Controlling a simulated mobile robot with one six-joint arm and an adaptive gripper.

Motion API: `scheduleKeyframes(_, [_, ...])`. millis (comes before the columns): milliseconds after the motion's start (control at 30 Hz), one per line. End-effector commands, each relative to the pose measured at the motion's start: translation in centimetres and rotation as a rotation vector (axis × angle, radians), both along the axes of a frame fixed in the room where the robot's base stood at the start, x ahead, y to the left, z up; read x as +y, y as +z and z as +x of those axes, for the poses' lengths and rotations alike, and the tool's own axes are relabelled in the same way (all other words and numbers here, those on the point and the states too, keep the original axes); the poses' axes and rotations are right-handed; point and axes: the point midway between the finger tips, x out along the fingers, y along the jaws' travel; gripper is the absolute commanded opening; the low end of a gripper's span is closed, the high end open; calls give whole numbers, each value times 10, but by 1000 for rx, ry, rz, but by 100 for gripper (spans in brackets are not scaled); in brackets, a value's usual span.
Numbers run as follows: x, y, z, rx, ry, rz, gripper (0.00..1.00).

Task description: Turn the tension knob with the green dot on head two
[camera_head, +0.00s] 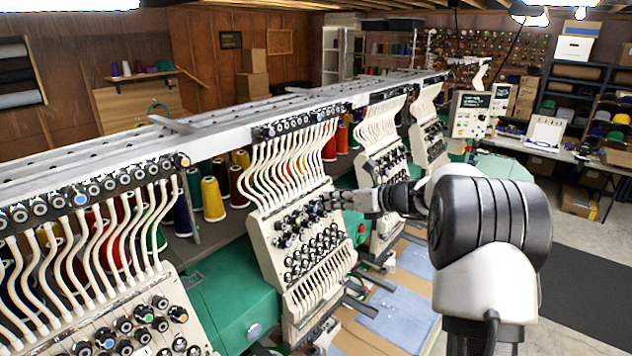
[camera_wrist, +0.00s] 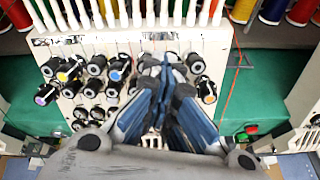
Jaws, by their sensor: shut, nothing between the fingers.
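The second embroidery head from the left (camera_head: 268,262) is a cream panel with rows of black tension knobs (camera_head: 312,250) under white thread tubes. My gripper (camera_head: 328,201) is at the upper right of this panel, close to its top knob row; I cannot tell whether it touches a knob. In the wrist view my gripper (camera_wrist: 165,68) is shut and empty, its fingers covering the middle right knobs. A yellow-dot knob (camera_wrist: 66,75) and a blue-dot knob (camera_wrist: 117,75) show left of the fingers. I cannot make out a green dot on this head; it may be hidden.
The nearest head (camera_head: 130,325) has a knob with a green dot (camera_head: 142,314). Another head (camera_head: 383,165) stands close behind my gripper. Thread cones (camera_head: 213,199) stand behind the tubes. A green machine arm (camera_head: 228,297) lies between the heads. The floor at right is clear.

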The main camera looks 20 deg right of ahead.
Motion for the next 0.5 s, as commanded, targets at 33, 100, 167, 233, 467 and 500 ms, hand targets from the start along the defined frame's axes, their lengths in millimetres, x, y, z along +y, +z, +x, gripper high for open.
scheduleKeyframes(33, [7, -1, 0, 3, 13, 4, 3])
scheduleKeyframes(100, [7, -1, 0, 3, 12, 3, 8])
scheduleKeyframes(167, [6, -2, 1, 3, 11, 3, 12])
scheduleKeyframes(233, [6, -2, 1, 3, 11, 3, 16])
scheduleKeyframes(467, [6, -2, 1, 2, 9, 3, 32])
scheduleKeyframes(500, [6, -2, 1, 2, 9, 3, 34])
